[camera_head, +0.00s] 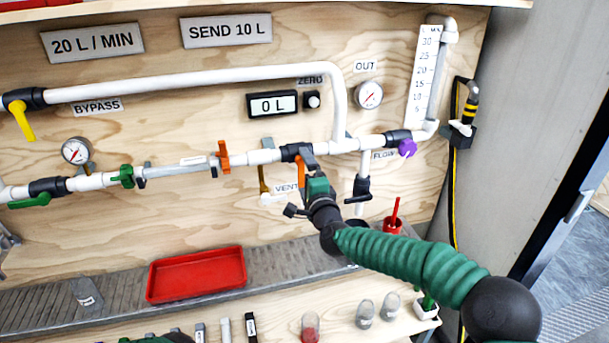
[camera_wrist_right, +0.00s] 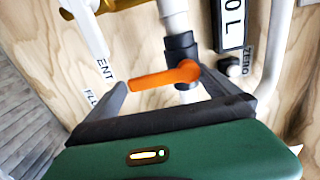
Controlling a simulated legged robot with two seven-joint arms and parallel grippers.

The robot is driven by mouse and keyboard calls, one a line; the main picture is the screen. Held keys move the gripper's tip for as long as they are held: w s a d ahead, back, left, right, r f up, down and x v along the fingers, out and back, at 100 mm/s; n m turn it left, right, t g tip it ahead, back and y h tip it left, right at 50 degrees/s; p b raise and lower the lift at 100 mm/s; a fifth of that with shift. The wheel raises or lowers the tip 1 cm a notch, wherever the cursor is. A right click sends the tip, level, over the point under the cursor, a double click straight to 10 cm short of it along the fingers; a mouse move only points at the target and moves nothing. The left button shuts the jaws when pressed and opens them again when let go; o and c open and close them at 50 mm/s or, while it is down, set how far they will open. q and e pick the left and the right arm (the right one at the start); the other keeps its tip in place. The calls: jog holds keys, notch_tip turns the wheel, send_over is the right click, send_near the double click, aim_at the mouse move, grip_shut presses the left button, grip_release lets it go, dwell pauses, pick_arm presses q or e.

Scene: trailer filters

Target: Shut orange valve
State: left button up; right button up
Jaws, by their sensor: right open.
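The orange valve has a dark body (camera_wrist_right: 181,48) on the white pipe and an orange lever handle (camera_wrist_right: 165,77). In the right wrist view the handle points left, across the pipe, and lies between the two dark fingers of my right gripper (camera_wrist_right: 160,82). The fingers are apart and I see no clear grip on the handle. In the head view my right gripper (camera_head: 302,160) is at this valve, just right of the pipe's middle, and hides part of it; a bit of the orange handle (camera_head: 300,170) shows.
An orange clamp (camera_head: 224,157) and a green clamp (camera_head: 126,175) sit further left on the pipe. A yellow valve handle (camera_head: 22,120), a green one (camera_head: 30,201) and a purple knob (camera_head: 407,148) are nearby. A red tray (camera_head: 197,274) lies on the shelf below.

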jog(key=shift+s, duration=0.1)
jog(key=v, duration=1.6)
jog(key=shift+s, duration=0.25)
jog(key=shift+d, duration=0.1)
jog(key=s+d+f+n+g+h+p, duration=0.1)
jog(key=s+d+f+n+g+p, duration=0.1)
jog(key=s+f+n+g+p, duration=0.5)
jog(key=s+d+f+n+g+h+p, duration=0.2)
jog(key=s+d+n+g, duration=0.1)
jog(key=s+d, duration=0.5)
jog(key=s+d+f+n+g+h+p, duration=0.2)
jog(key=s+d+n+g, duration=0.2)
jog(key=s+d, duration=0.3)
jog(key=s, duration=0.5)
jog(key=shift+d+n+g+h+p, duration=0.3)
jog(key=shift+d+p, duration=0.05)
jog(key=shift+p, duration=0.05)
